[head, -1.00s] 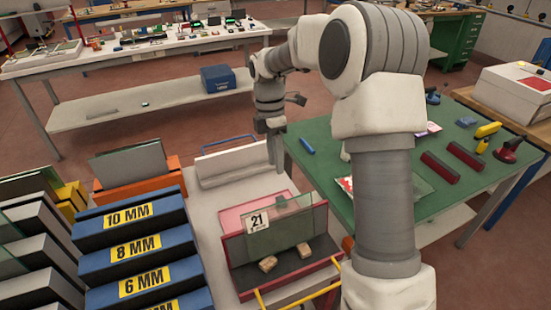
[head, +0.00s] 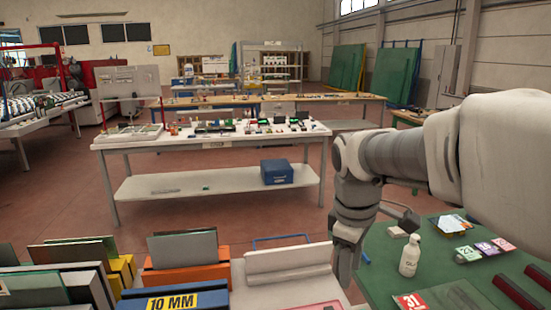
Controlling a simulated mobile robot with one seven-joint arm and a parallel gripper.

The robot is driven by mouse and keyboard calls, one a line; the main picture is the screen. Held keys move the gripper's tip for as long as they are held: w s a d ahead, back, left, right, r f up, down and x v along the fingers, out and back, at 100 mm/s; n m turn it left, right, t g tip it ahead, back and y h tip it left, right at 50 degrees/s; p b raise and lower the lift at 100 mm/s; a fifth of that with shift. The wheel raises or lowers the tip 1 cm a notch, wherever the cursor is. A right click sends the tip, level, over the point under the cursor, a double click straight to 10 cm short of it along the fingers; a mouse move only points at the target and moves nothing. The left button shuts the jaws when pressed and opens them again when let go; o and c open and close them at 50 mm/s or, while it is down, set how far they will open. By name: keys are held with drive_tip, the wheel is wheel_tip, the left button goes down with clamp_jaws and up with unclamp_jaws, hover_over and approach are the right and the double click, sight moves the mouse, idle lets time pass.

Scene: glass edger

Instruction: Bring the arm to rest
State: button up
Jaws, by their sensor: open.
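My arm comes in from the right edge of the head view, with its upper link roughly level. The wrist bends down, and my gripper (head: 346,262) points downward between the cart and the green table. It is open, and I see nothing held in it. Its fingers are seen edge-on, so the gap between them is hard to make out.
The green table (head: 395,270), with a white spray bottle (head: 410,256) and number cards, is close right of my gripper. A white angled block (head: 289,264) is close left. Blue 10 MM rack (head: 172,300) and orange rack (head: 187,272) stand front left. Open floor (head: 230,215) lies beyond.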

drive_tip(key=s+m+t+y, duration=0.1)
drive_tip(key=s+m+t, duration=0.3)
drive_tip(key=s+m, duration=0.6)
drive_tip(key=s, duration=0.4)
drive_tip(key=shift+d+r+m, duration=0.25)
drive_tip(key=shift+r+m, duration=0.05)
drive_tip(key=shift+r, duration=0.1)
